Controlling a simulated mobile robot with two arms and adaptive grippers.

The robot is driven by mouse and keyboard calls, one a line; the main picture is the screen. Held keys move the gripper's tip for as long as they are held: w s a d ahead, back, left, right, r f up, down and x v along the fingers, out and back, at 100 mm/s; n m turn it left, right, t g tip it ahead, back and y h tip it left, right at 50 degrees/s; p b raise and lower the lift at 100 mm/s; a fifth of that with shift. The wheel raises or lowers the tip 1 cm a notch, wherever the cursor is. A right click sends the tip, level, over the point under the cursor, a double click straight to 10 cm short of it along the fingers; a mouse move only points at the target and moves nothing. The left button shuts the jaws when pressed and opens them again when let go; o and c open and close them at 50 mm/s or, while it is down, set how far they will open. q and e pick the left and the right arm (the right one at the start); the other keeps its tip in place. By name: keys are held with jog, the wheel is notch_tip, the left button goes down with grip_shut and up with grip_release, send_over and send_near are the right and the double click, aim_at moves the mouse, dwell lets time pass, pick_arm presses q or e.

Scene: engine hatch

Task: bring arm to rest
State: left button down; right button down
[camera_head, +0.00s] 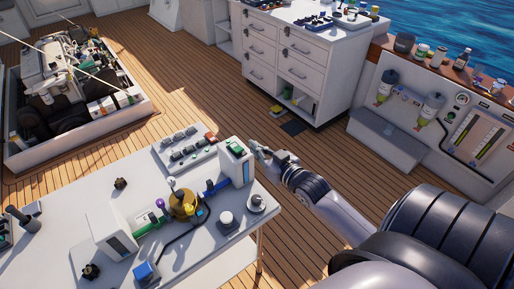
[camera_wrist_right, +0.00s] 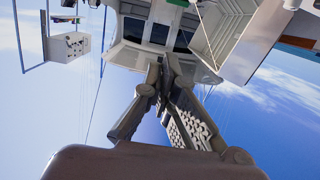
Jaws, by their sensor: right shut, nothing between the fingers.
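My right arm comes in from the lower right in the head view. Its gripper (camera_head: 262,150) is beside the right end of the white worktable (camera_head: 75,193), near a white box with a green top (camera_head: 235,160). In the right wrist view the fingers of the right gripper (camera_wrist_right: 165,65) come together at their tips, with nothing held between them. I cannot tell from the head view whether the gripper touches the white box. My left gripper is not in view.
The worktable carries a brass-coloured part (camera_head: 182,203), a switch panel (camera_head: 186,148) and several small parts. A white drawer cabinet (camera_head: 285,60) stands behind. An open engine hatch (camera_head: 135,113) is at the left.

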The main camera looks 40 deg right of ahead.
jog(key=s+a+f+n+g, duration=0.2)
jog(key=s+a+f+g, duration=0.65)
jog(key=s+a, duration=0.5)
jog(key=s+a+g, duration=0.2)
jog(key=s+g, duration=0.2)
jog(key=s, duration=0.7)
notch_tip(320, 180, down, 30)
jog(key=s+g+b, duration=0.2)
jog(key=b, duration=0.1)
jog(key=s+d+f+b, duration=0.2)
jog(key=s+f, duration=1.4)
jog(key=f, duration=0.1)
jog(key=shift+s+d+f+g, duration=0.25)
jog(key=shift+s+d+g, duration=0.05)
jog(key=shift+d+g, duration=0.1)
